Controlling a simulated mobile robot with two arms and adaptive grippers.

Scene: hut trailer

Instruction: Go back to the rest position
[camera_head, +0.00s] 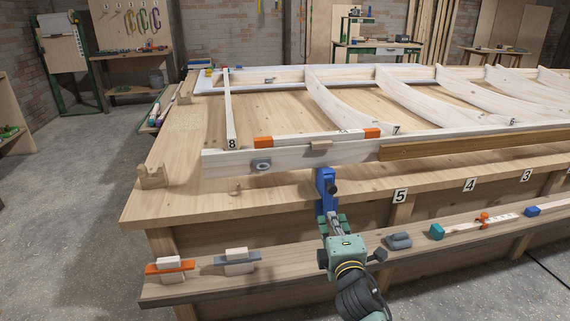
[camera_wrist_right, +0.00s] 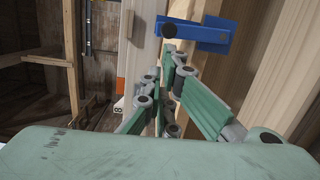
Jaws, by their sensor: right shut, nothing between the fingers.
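My right gripper (camera_head: 333,218) is in front of the workbench edge, just below a blue clamp (camera_head: 325,187) at the front of the wooden frame. The gripper is shut and holds nothing. In the right wrist view its green fingers (camera_wrist_right: 172,75) meet close to the blue clamp (camera_wrist_right: 197,35); I cannot tell whether they touch it. My left gripper is not in view.
The large workbench (camera_head: 180,205) carries the white wooden frame (camera_head: 228,160) with curved ribs. A lower front ledge (camera_head: 290,262) holds orange (camera_head: 170,266) and grey (camera_head: 237,261) clamps at left, and several tools at right. The floor (camera_head: 70,210) at left is clear.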

